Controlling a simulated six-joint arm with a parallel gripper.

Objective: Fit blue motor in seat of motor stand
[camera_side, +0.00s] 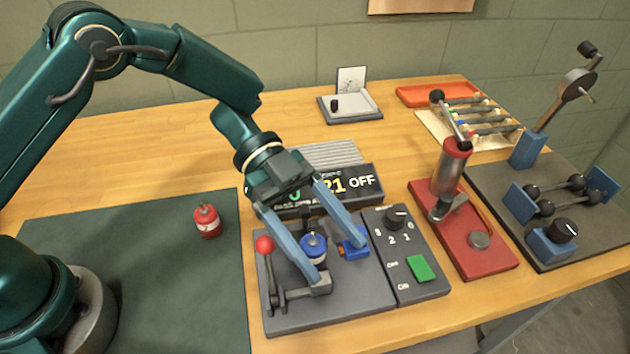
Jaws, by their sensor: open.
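The blue motor (314,246) is a small upright cylinder with a blue top and a pale band. It stands at the motor stand (345,309), a dark grey plate with a red-knobbed lever (265,246) at its left and a grey clamp part (318,287) in front. My gripper (342,262) is open, its two blue fingers reaching down on either side of the motor. One finger hides part of the motor's lower side and its seat, so I cannot tell how deep it sits. A small blue block (354,247) is beside the right fingertip.
A red motor (207,221) stands on the dark green mat (170,285). A display reading OFF (362,181) is behind the stand. A control box (407,258) with a knob and green button adjoins it on the right. A red-based press (463,235) stands farther right.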

